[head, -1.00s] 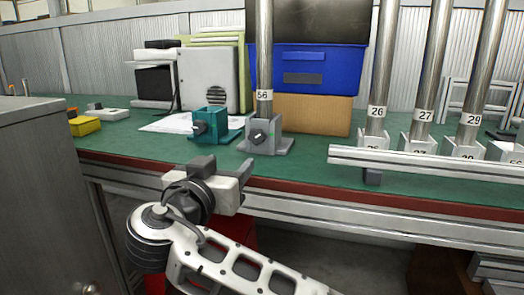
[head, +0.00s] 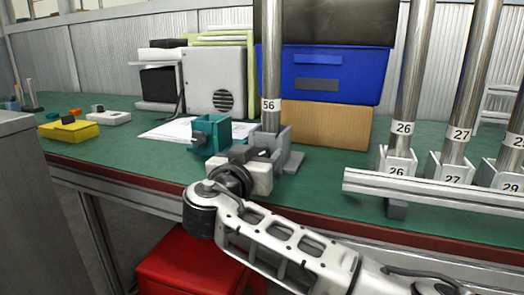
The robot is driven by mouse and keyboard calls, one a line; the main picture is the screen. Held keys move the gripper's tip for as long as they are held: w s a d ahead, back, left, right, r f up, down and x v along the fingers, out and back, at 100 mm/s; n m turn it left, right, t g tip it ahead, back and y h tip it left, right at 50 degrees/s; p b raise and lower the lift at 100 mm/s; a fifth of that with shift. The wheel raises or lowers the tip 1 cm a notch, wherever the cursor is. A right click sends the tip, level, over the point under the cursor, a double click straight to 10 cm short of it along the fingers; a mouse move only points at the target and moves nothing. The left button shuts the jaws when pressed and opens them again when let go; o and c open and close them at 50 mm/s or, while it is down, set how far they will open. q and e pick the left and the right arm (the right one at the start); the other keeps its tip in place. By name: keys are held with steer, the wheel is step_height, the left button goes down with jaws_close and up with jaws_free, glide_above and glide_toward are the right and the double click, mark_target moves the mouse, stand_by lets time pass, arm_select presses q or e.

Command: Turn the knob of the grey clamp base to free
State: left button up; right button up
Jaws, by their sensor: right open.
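The grey clamp base (head: 291,160) stands on the green table top. A metal post (head: 271,75) with a "56" label stands upright in it. My right gripper (head: 262,158) is in front of the base, close to its front face. It hides the knob and much of the base's lower front. The fingertips are hard to make out, and I cannot tell whether they touch the knob. A teal clamp base (head: 211,134) with no post stands just left of the grey one. My left gripper is not in view.
A rail (head: 430,189) and numbered posts in grey holders (head: 396,160) stand to the right. Behind are a blue bin (head: 335,72), a cardboard box (head: 325,124) and a white speaker-like box (head: 213,82). A yellow object (head: 69,130) lies left. A red box (head: 190,262) is below.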

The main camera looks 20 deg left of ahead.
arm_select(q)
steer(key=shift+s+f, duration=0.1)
arm_select(e)
steer(key=c, duration=1)
steer(key=shift+r+n+p, duration=0.2)
steer(key=shift+n+p, duration=0.3)
steer(key=n+p, duration=0.1)
steer(key=n, duration=0.1)
steer(key=shift+n, duration=0.3)
steer(key=shift+f+n+p, duration=0.15)
steer(key=shift+n+p, duration=0.25)
steer(key=shift+n, duration=0.5)
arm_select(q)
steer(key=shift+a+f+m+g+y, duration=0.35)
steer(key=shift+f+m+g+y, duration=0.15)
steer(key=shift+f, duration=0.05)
arm_select(e)
steer(key=o, duration=1)
